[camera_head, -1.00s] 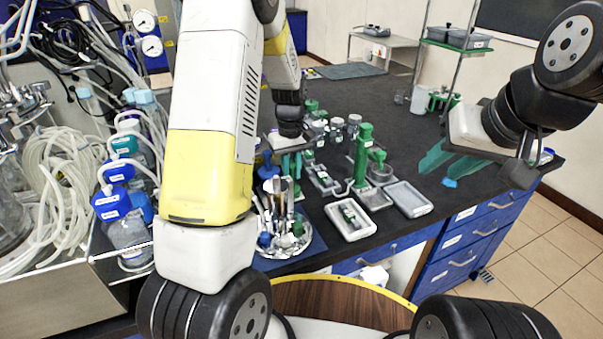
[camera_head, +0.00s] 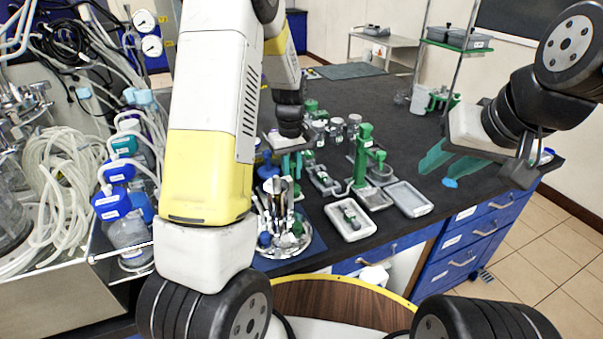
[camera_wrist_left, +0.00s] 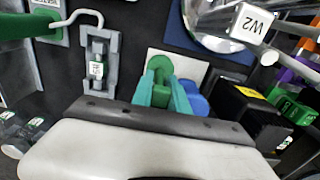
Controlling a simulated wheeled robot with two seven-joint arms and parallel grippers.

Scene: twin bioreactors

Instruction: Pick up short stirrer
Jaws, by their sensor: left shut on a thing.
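My left gripper (camera_head: 291,165) is over the bench, just behind the round metal tray in the head view. In the left wrist view its teal fingers (camera_wrist_left: 166,92) are shut on a green piece (camera_wrist_left: 160,66) with a rounded top, which looks to be the short stirrer. Its lower part is hidden, and I cannot tell whether it is clear of the surface. A blue piece (camera_wrist_left: 195,98) is close beside the fingers. My right gripper (camera_head: 451,166) is open and empty above the right side of the bench.
The round metal tray (camera_head: 283,252) holds several metal tools and stands at the front of the black bench. Grey trays (camera_head: 409,199) and a green stand (camera_head: 362,155) are to its right. Blue-capped bottles (camera_head: 112,205) and hoses are at left. The back of the bench is largely clear.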

